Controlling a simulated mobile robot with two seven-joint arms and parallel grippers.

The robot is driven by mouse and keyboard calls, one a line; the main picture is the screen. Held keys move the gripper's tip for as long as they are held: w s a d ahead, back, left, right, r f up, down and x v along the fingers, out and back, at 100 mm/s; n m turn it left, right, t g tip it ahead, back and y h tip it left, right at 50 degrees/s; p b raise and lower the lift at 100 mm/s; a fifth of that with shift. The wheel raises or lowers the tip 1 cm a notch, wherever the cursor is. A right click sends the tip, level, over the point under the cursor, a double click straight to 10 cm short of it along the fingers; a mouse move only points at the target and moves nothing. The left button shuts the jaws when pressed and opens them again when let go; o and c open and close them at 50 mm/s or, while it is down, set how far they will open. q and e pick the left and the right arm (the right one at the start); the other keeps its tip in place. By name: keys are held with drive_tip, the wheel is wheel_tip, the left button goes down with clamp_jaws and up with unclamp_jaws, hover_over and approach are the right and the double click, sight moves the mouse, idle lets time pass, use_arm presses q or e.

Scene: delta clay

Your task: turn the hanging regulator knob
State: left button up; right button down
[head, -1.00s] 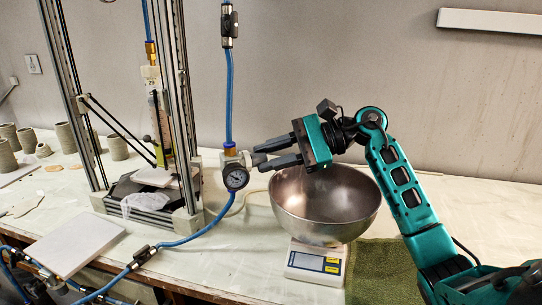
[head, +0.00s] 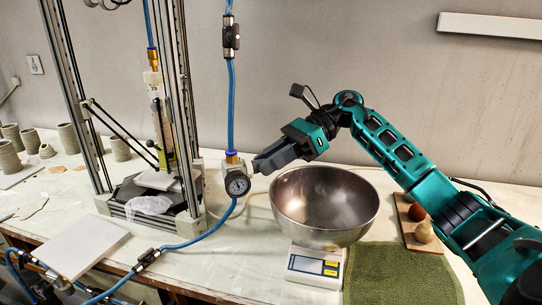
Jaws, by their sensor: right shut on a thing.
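The regulator (head: 234,164) hangs on a blue hose left of the steel bowl, with a round dial gauge (head: 237,184) on its front. My right gripper (head: 259,164) reaches in from the right. Its fingers are shut on the regulator's knob, on the right side of the body. The fingers show nearly edge-on and hide most of the knob. My left gripper is not in view.
A steel bowl (head: 325,205) sits on a scale (head: 315,266) just right of and below the fingers. A metal frame (head: 185,110) stands to the left. Blue hose (head: 205,237) runs below the regulator. A green towel (head: 400,272) lies at right.

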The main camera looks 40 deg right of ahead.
drive_tip(key=shift+w+r+m+g, duration=0.15)
drive_tip(key=shift+m+g, duration=0.25)
drive_tip(key=shift+m, duration=0.2)
idle(0.3)
drive_tip(key=c, duration=0.9)
unclamp_jaws()
drive_tip(key=v, duration=1.3)
drive_tip(key=shift+f+b, duration=0.3)
drive_tip(key=shift+b, duration=0.15)
